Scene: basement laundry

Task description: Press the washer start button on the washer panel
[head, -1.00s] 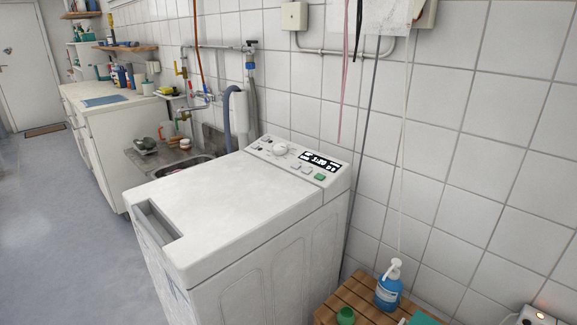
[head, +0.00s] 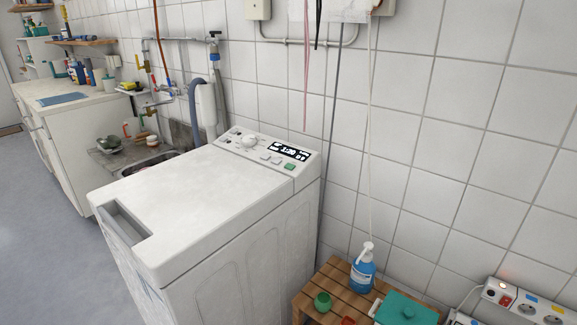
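The white top-loading washer (head: 190,205) stands in the middle of the head view, against the tiled wall. Its panel (head: 262,148) runs along the back edge of the top. The panel has a round white dial (head: 250,142), a lit black display (head: 289,152) reading what looks like 1:30, and small pale buttons. A green button (head: 290,167), seemingly the start button, sits below the display near the panel's right end. Nothing covers the panel. Neither of my grippers is in view.
A slatted wooden stand (head: 335,290) right of the washer holds a blue pump bottle (head: 363,270), a green cup (head: 322,301) and a teal box (head: 405,308). A power strip (head: 525,303) is at the lower right. A sink and counter (head: 60,100) stand left. Floor (head: 45,240) at left is clear.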

